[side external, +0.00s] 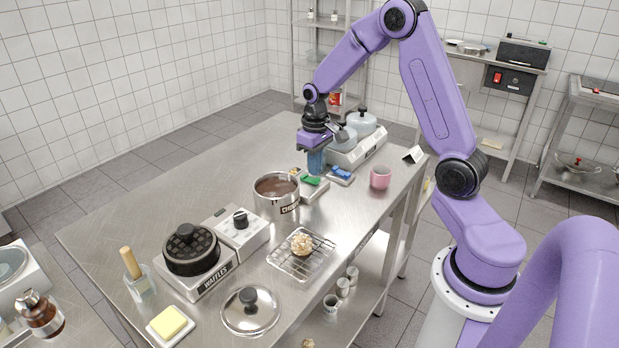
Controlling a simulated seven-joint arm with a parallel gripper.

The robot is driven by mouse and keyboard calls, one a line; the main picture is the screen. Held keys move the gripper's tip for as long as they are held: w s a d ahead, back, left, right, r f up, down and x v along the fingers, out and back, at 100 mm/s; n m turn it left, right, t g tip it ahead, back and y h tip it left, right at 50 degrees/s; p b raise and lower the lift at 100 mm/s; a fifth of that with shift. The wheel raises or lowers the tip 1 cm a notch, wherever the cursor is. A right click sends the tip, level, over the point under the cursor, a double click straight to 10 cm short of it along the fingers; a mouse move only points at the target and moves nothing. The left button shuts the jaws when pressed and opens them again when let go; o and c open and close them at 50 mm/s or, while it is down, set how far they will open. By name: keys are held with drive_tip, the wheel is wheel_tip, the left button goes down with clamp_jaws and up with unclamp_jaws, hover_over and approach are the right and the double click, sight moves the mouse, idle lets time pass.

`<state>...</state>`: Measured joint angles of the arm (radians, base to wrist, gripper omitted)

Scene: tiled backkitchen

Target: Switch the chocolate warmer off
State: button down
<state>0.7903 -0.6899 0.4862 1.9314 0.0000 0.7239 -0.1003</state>
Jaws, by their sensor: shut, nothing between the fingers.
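A steel pot of brown chocolate (277,190) stands mid-table with a dark label on its front, too small to read fully; I take it to be the chocolate warmer. Just behind it to the right is a low pale box with a green piece on top (311,181). A similar piece with a blue top (341,173) lies to its right. I cannot tell which of these, if any, belongs to the warmer. My gripper (316,170) points down close above the green-topped box, its fingers shut and empty. Whether the fingertips touch it is unclear.
A twin-pot unit (358,147) stands close behind my gripper. A pink mug (380,177) is to the right. In front are a box with a black knob (240,225), a waffle iron (192,250), a wire rack (301,257) and a lid (249,311). The table's left side is clear.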

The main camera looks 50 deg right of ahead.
sight(315, 179)
drive_tip(key=shift+f, duration=0.95)
idle(0.7)
drive_tip(key=shift+r, duration=3.5)
drive_tip(key=s+a+r+n, duration=0.2)
drive_tip(key=s+a+n, duration=0.1)
drive_tip(key=s+a, duration=0.3)
drive_tip(key=s+a+r+n, duration=0.1)
drive_tip(key=s+a+n, duration=0.25)
drive_tip(key=a, duration=0.55)
drive_tip(key=s+a+n, duration=0.3)
drive_tip(key=s+n, duration=0.3)
drive_tip(key=s, duration=1.3)
drive_tip(key=shift+a+r, duration=0.2)
drive_tip(key=shift+r, duration=0.2)
